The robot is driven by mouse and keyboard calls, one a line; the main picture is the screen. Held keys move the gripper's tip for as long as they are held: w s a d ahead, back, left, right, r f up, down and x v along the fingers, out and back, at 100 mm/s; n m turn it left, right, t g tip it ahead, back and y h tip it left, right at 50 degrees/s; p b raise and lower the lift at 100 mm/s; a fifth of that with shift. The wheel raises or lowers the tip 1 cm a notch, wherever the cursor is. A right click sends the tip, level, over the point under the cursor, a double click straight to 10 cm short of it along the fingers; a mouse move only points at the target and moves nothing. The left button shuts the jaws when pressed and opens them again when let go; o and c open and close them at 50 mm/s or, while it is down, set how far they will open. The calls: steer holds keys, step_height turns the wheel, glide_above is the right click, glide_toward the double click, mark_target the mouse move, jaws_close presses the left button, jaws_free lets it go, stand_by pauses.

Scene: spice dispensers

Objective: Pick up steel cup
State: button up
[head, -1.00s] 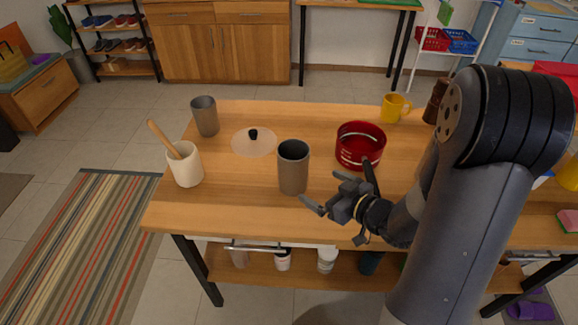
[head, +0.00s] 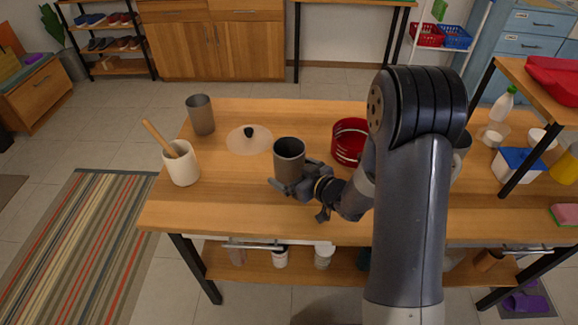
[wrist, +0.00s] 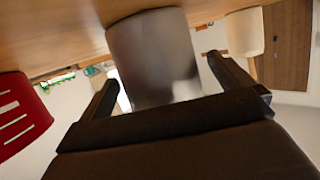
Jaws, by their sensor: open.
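A grey steel cup (head: 289,157) stands upright on the wooden table, left of the red pot. My gripper (head: 297,180) is at its lower right side with the jaws open. In the wrist view the cup (wrist: 155,55) sits between the two spread fingers of my gripper (wrist: 161,70). A gap shows on its left side. Whether either finger touches it I cannot tell. My gripper hides the cup's lower part in the head view. A second, similar grey cup (head: 200,114) stands at the table's back left.
A white crock (head: 182,166) with a wooden tool stands left of the cup. A round lid (head: 249,140) with a black knob lies behind it. The red pot (head: 348,141) is close on the right, partly behind my arm. The table's (head: 215,205) front left is clear.

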steer(key=shift+c, duration=0.2)
steer(key=c, duration=1.1)
steer(key=shift+c, duration=0.2)
